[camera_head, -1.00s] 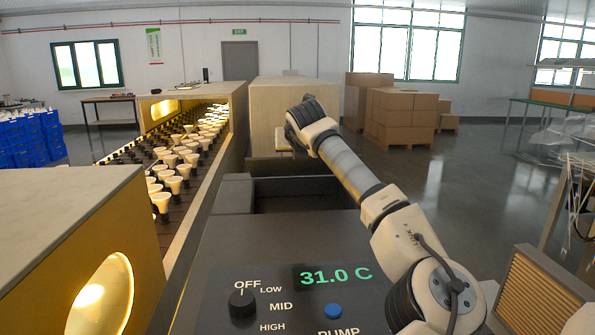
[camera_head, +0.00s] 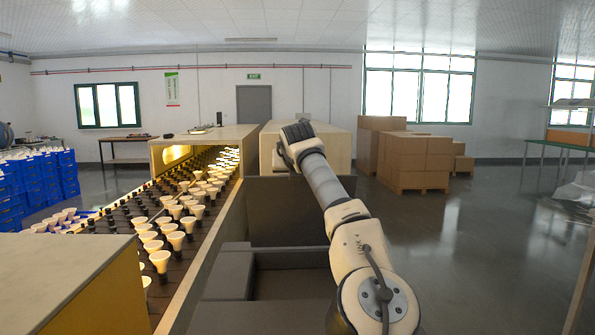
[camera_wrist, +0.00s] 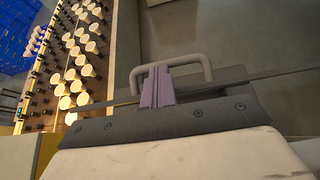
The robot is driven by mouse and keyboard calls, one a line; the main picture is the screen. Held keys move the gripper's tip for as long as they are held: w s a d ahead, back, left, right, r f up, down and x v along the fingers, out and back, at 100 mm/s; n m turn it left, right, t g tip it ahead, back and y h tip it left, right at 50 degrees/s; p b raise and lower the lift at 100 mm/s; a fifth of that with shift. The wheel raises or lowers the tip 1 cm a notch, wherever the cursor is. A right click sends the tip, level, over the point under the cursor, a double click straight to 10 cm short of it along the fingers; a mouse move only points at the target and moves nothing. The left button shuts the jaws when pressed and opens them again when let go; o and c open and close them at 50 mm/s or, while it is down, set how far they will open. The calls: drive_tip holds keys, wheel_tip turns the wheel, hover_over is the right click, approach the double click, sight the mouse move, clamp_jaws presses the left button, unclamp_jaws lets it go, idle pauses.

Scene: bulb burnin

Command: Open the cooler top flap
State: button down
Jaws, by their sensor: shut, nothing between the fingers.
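The cooler (camera_head: 225,270) is the dark grey box in front of me, with its top opening showing. Its top flap (camera_head: 285,215) is a dark grey panel standing up behind the opening. In the wrist view the flap (camera_wrist: 285,73) shows almost edge-on as a thin dark strip. A beige U-shaped handle (camera_wrist: 207,68) stands out from it. My gripper (camera_wrist: 160,72) is shut, with its purple-grey fingers at the handle loop and nothing between them. I cannot tell whether they touch the handle. In the head view my wrist hides the fingers.
A conveyor (camera_head: 195,235) with rows of glowing bulbs runs along the cooler's left. A pale box housing (camera_head: 335,145) stands behind the flap. Blue crates (camera_head: 65,175) are at far left, and cardboard boxes (camera_head: 415,160) at back right. The floor (camera_head: 450,250) to the right is open.

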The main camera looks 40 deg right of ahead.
drive_tip(key=shift+w+d+r+p, duration=0.1)
drive_tip(key=shift+w+d+p, duration=0.3)
drive_tip(key=shift+w, duration=0.15)
drive_tip(key=shift+w+d+r+p, duration=0.1)
drive_tip(key=shift+w+d+p, duration=0.15)
drive_tip(key=shift+w+p, duration=0.2)
drive_tip(key=shift+w+d+p, duration=0.3)
drive_tip(key=shift+w, duration=0.15)
drive_tip(key=shift+s+f+b, duration=0.1)
drive_tip(key=shift+b, duration=0.25)
